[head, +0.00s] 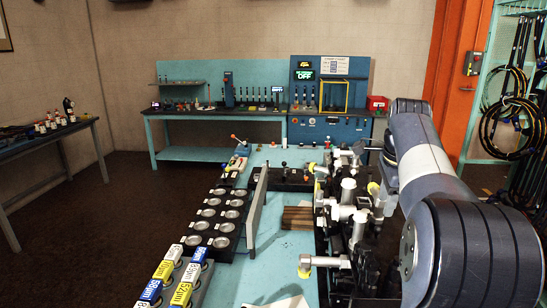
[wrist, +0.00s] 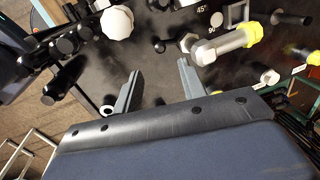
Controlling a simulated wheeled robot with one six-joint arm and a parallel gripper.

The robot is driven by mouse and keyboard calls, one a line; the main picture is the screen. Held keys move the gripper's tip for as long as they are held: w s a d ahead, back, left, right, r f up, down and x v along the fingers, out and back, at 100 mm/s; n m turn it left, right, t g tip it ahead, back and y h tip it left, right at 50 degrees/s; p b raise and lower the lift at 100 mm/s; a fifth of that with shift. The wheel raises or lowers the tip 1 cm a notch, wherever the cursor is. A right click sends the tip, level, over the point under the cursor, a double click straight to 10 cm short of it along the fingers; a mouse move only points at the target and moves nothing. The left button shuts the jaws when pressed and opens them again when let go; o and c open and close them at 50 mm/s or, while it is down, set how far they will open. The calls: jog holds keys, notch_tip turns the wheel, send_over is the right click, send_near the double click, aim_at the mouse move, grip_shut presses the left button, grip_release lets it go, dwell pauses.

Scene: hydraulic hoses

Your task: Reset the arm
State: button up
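My gripper (wrist: 158,69) shows in the wrist view with its two grey fingers apart and nothing between them. It is above a dark panel (wrist: 150,62) carrying fittings. A white-and-yellow fitting (wrist: 228,42) lies just beyond the right fingertip, and a round white knob (wrist: 117,22) lies beyond the left one. I cannot tell how close the fingers are to them. In the head view my arm reaches over the right side of the bench, and my gripper cannot be made out among the fittings (head: 350,210).
The bench (head: 280,252) holds a black tray of round cups (head: 212,222) and blue and yellow labelled blocks (head: 177,268) at its left. A blue workstation (head: 330,130) stands behind. Black hoses (head: 508,125) hang at right. Open floor (head: 110,220) lies left.

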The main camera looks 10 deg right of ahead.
aim_at(379, 227)
jog(key=f, duration=0.2)
jog(key=w+f, duration=0.1)
jog(key=f, duration=0.2)
jog(key=f+p, duration=0.1)
jog(key=f, duration=0.2)
jog(key=shift+w+d+f, duration=0.15)
jog(key=shift+w+d, duration=0.1)
jog(key=shift+w, duration=0.05)
jog(key=shift+d, duration=0.1)
jog(key=shift+s+n, duration=0.1)
jog(key=shift+n, duration=0.2)
